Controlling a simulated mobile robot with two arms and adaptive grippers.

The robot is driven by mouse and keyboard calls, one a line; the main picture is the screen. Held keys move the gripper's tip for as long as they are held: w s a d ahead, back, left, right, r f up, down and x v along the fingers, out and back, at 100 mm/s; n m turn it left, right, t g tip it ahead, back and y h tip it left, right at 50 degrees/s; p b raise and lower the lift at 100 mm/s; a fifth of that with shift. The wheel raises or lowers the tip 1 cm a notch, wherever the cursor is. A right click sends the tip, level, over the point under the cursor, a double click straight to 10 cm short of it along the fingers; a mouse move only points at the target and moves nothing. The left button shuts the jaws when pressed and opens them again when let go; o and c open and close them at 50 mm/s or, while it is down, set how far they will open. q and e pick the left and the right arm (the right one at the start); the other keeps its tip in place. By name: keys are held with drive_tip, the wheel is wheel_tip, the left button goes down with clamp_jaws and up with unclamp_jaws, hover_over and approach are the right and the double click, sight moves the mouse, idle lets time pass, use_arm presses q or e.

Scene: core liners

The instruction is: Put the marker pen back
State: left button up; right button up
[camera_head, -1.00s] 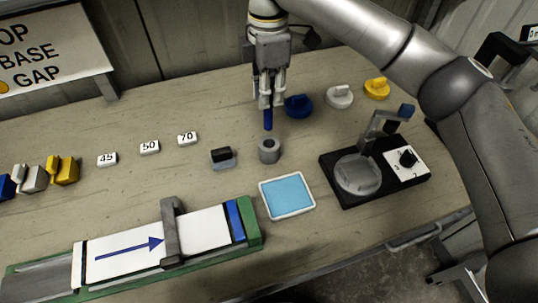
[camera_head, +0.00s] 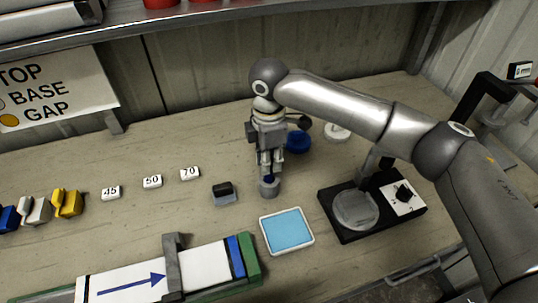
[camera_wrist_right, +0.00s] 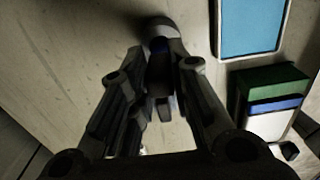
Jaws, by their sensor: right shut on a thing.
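The blue marker pen (camera_head: 269,178) is upright, mostly hidden between the fingers of my right gripper (camera_head: 270,168). The gripper points down and is shut on the pen. The small round grey holder (camera_head: 269,188) stands on the bench directly below the fingertips. The pen's lower end is at the holder's opening; how deep it sits cannot be told. In the right wrist view the gripper (camera_wrist_right: 160,72) reaches toward the holder (camera_wrist_right: 158,26), with a bit of the blue pen (camera_wrist_right: 158,45) between. My left gripper is not in view.
A dark block on a grey base (camera_head: 225,193) stands just left of the holder. A blue-topped tray (camera_head: 287,231) lies in front, and a black device (camera_head: 345,231) to the right. Blue (camera_head: 298,141) and white (camera_head: 337,131) caps lie behind. A liner on a green rail (camera_head: 250,266) is in front.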

drive_tip(key=shift+f, duration=0.2)
drive_tip(key=shift+f, duration=0.1)
drive_tip(key=o, duration=0.9)
drive_tip(key=shift+f, duration=0.1)
drive_tip(key=shift+c, duration=0.2)
drive_tip(key=shift+f+b, duration=0.2)
drive_tip(key=shift+b, duration=1)
drive_tip(key=r, duration=0.7)
drive_tip(key=r+b, duration=0.1)
drive_tip(key=r, duration=0.3)
drive_tip(key=shift+s+a+r, duration=0.1)
drive_tip(key=shift+s+r, duration=0.05)
drive_tip(key=shift+s, duration=0.2)
